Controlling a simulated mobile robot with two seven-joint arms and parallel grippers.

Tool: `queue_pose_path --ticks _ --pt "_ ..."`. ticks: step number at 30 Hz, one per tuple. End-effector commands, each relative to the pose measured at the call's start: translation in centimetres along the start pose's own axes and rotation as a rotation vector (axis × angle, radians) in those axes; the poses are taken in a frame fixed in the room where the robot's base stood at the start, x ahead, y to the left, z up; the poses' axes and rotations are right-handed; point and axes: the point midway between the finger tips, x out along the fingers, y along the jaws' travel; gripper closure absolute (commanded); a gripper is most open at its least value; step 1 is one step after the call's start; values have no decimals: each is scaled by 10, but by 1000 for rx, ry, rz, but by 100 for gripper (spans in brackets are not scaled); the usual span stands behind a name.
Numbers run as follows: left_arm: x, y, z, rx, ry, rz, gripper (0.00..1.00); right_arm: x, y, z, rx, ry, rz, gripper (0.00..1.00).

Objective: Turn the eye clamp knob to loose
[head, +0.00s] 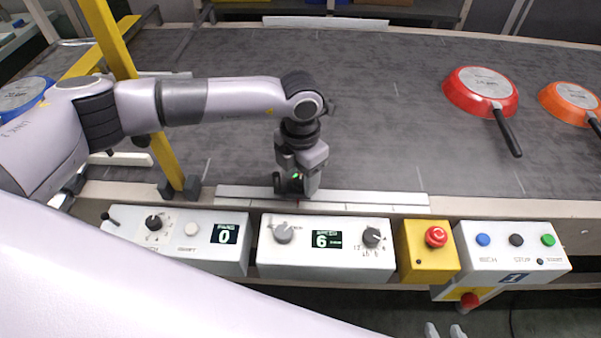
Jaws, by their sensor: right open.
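My left gripper (294,188) points down over the pale rail at the near edge of the belt. It is in front of my grey and black wrist, and I cannot tell how far its fingers are apart. Below it in the picture, apart from it, is a grey knob (283,233) at the left of the middle control box (300,263). Its label is too small to read, so I cannot be sure it is the eye clamp knob or how it is set. A black knob (371,236) with numbers around it is on the same box, right of a display (327,240) reading 6. My right gripper is out of view.
The left box (205,259) has a black knob (154,222), a pale button and a display reading 0. A red emergency button (436,237) and a button box (510,262) are at right. Red (481,83) and orange pans (575,95) lie on the belt (380,120). A yellow post (165,150) stands left.

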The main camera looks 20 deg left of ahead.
Motion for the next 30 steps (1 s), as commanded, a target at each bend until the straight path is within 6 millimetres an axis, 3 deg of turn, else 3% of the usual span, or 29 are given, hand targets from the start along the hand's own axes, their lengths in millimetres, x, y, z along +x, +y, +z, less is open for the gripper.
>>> queue_pose_path --ticks 1,4,5,17,30 --pt "0 0 0 0 0 0 62 0 0 0 0 1 0 57" --pt "0 0 0 0 0 0 95 0 0 0 0 1 0 57" --pt "0 0 0 0 0 0 99 0 0 0 0 1 0 57" --pt "0 0 0 -63 1 -1 99 2 0 2 0 1 0 57" --pt "1 0 0 -414 1 0 99 9 0 11 0 2 0 57"
